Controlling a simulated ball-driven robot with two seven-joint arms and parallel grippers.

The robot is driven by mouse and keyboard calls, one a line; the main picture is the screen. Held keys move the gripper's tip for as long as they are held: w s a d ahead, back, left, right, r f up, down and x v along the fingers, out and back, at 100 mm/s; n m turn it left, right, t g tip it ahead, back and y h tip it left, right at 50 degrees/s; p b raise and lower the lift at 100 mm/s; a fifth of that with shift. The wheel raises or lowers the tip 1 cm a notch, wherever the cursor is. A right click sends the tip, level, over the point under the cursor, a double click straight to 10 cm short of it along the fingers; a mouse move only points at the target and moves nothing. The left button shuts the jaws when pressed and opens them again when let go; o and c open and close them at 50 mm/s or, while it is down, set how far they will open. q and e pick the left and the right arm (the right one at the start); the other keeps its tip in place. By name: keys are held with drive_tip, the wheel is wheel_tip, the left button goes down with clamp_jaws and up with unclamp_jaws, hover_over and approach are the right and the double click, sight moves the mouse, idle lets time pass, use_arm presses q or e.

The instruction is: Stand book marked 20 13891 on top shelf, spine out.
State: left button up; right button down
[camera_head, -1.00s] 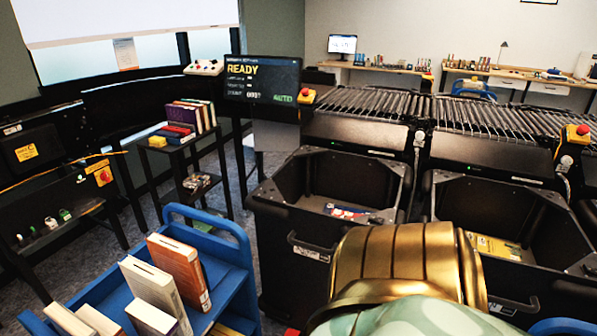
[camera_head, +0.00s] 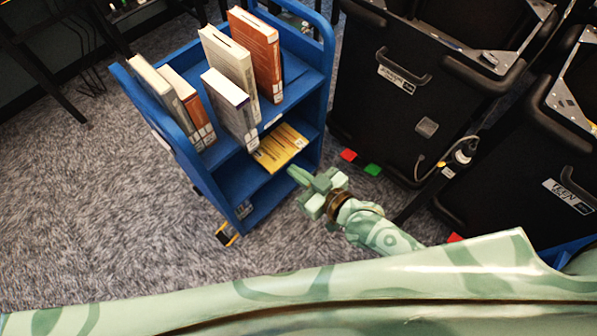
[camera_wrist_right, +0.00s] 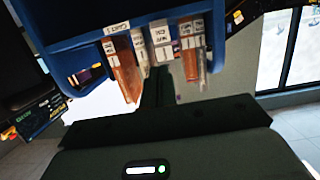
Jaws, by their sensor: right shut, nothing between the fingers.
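A blue book cart (camera_head: 300,78) stands left of centre in the head view. On its top shelf stand an orange book (camera_head: 257,55), a tall cream book (camera_head: 230,65), a white book (camera_head: 229,108) and, at the left end, a white and an orange-brown book (camera_head: 190,108). A yellow book (camera_head: 279,148) lies flat on the shelf below. The number 20 13891 cannot be read on any book. My right gripper (camera_head: 300,177) is shut and empty, beside the cart's lower right side, apart from the yellow book. Labelled spines (camera_wrist_right: 190,42) appear inverted in the wrist view. My left gripper is not visible.
Black bins (camera_head: 400,85) with handles stand right of the cart, leaving a narrow floor gap. Red and green pieces (camera_head: 372,169) lie on the carpet by them. Open grey carpet (camera_head: 100,200) lies left of and in front of the cart.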

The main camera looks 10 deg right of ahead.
drive_tip(key=w+a+b, duration=0.1)
drive_tip(key=w+a, duration=0.1)
drive_tip(key=w+a+b, duration=0.1)
drive_tip(key=w+a, duration=0.1)
drive_tip(key=w, duration=0.1)
drive_tip(key=w+a+b, duration=0.1)
drive_tip(key=w+a, duration=0.1)
drive_tip(key=w, duration=0.1)
drive_tip(key=shift+w+a+r, duration=0.15)
drive_tip(key=shift+r, duration=0.05)
drive_tip(key=shift+w+a, duration=0.2)
drive_tip(key=shift+w, duration=0.1)
